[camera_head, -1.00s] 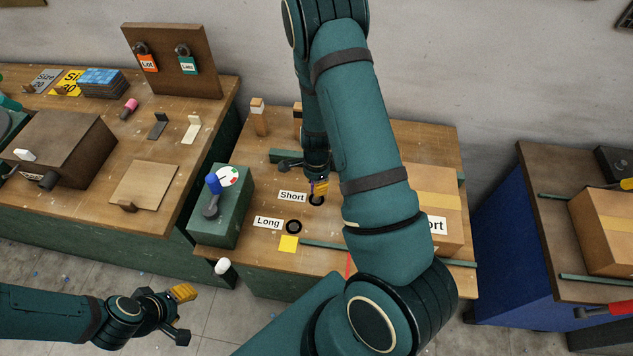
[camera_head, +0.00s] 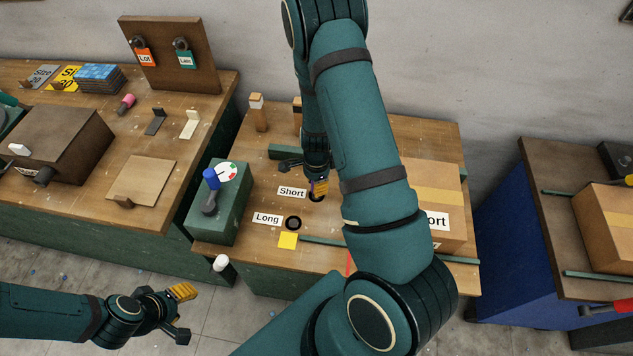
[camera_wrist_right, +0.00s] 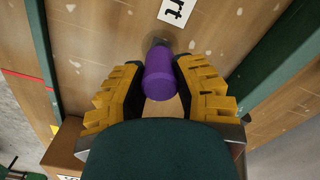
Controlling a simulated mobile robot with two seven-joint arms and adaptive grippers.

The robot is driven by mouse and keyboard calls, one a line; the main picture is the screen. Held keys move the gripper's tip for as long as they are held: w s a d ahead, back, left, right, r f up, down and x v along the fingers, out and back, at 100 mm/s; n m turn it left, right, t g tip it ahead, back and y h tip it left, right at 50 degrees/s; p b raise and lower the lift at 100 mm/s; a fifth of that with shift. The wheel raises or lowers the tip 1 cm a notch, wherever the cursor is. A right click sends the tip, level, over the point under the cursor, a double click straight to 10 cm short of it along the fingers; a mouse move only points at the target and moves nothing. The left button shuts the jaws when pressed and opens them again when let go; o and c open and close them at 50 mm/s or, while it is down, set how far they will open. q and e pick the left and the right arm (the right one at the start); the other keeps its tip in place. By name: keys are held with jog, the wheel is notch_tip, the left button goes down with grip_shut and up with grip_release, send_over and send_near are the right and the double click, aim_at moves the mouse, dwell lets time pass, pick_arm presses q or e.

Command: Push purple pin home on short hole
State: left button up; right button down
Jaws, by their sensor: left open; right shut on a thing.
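The purple pin (camera_wrist_right: 158,74) is between the yellow-padded fingers of my right gripper (camera_wrist_right: 160,88) in the right wrist view. Its far end meets a grey ring on the wooden table. In the head view my right gripper (camera_head: 318,187) points down over the short hole (camera_head: 316,198), beside the "Short" label (camera_head: 291,192). The gripper partly covers the hole and most of the pin, so I cannot tell how deep the pin sits. My left gripper (camera_head: 184,312) is open and empty at the lower left, over the floor.
The long hole (camera_head: 293,223) with its "Long" label (camera_head: 267,218) and a yellow square (camera_head: 288,241) lie nearer on the table. A green box (camera_head: 219,205) with a blue-topped lever stands to the left. A cardboard box (camera_head: 440,190) stands to the right, partly behind my right arm.

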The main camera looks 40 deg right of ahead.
jog(key=shift+f+b, duration=1)
jog(key=shift+f, duration=0.35)
jog(key=c, duration=0.7)
grip_release()
jog(key=shift+r, duration=0.15)
notch_tip(320, 180, up, 12)
jog(key=shift+f, duration=0.1)
